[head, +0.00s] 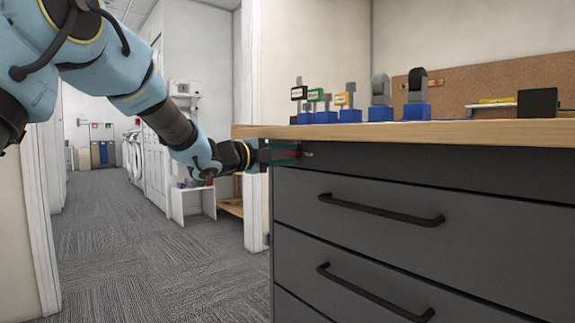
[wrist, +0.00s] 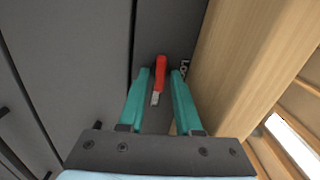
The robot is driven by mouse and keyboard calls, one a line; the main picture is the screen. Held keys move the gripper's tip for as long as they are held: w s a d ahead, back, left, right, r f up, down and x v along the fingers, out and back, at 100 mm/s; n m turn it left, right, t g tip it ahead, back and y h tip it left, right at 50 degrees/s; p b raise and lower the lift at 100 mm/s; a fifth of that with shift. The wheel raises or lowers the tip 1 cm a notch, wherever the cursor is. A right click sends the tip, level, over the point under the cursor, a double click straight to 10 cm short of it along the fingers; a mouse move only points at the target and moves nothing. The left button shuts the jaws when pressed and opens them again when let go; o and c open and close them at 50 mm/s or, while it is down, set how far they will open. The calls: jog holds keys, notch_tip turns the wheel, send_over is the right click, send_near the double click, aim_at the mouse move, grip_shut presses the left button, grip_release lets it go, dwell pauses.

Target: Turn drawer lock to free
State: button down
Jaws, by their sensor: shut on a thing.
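The drawer lock is a red lever (wrist: 160,70) with a pale grey end, on the dark front of the cabinet (head: 420,182), high up under the wooden top. In the wrist view the lever lies nearly in line with the fingers, and partly hidden white lettering shows beside it. My gripper (wrist: 161,74) has teal fingers, one on each side of the lever, and is shut on it. In the head view my gripper (head: 285,152) is at the cabinet's upper left corner, where a bit of red shows between the fingers; the rest of the lever is hidden.
The wooden worktop (head: 400,134) overhangs just above my gripper. Drawers with black bar handles (head: 380,209) are below. Blue-based stands (head: 380,100) and a black block (head: 537,103) stand on the top. Carpeted floor (head: 150,250) is open to the left.

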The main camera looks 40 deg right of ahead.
jog(key=shift+m+b, duration=0.35)
jog(key=shift+m, duration=0.15)
jog(key=c, duration=0.9)
grip_release()
jog(key=a, duration=0.3)
jog(key=a+p, duration=0.1)
jog(key=a, duration=0.6)
jog(key=shift+w+a, duration=0.3)
jog(key=shift+a, duration=0.1)
